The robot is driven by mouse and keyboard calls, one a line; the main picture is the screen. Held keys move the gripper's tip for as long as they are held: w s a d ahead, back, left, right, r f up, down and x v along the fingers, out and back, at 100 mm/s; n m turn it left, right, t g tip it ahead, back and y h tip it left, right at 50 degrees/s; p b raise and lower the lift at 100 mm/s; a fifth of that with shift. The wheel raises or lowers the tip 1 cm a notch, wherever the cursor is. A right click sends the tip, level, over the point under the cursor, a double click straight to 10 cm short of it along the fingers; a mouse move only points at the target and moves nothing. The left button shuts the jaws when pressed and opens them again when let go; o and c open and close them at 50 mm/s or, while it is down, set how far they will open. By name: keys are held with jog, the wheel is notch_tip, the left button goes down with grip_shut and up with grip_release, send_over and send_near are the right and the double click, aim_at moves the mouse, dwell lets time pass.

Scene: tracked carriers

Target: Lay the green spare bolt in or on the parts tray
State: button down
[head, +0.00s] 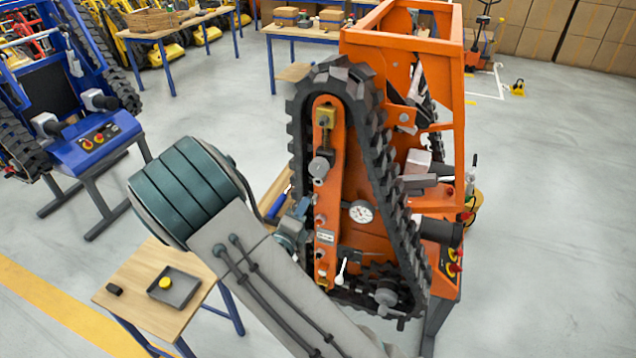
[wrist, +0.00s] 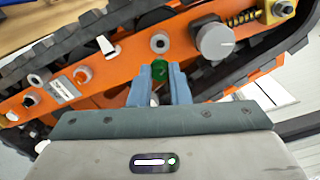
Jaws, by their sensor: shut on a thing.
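The green spare bolt (wrist: 158,68) shows in the wrist view between the two blue fingertips of my gripper (wrist: 159,72). My gripper is shut on it, right beside the orange side plate (wrist: 120,72) of the tracked carrier. I cannot tell whether the bolt still touches the plate. In the head view my gripper (head: 299,212) is at the carrier's side, partly hidden by my arm, and the bolt is not visible. The dark grey parts tray (head: 187,296) lies on a small wooden table at the lower left, with a yellow round piece (head: 165,283) in it.
The orange carrier (head: 400,55) with its black track stands close to my arm. The small table (head: 130,275) also bears a small black object (head: 114,289). A blue carrier (head: 90,140) stands at the left. Grey floor is open at the right.

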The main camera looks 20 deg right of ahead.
jog(key=c, duration=2)
grip_release()
grip_shut()
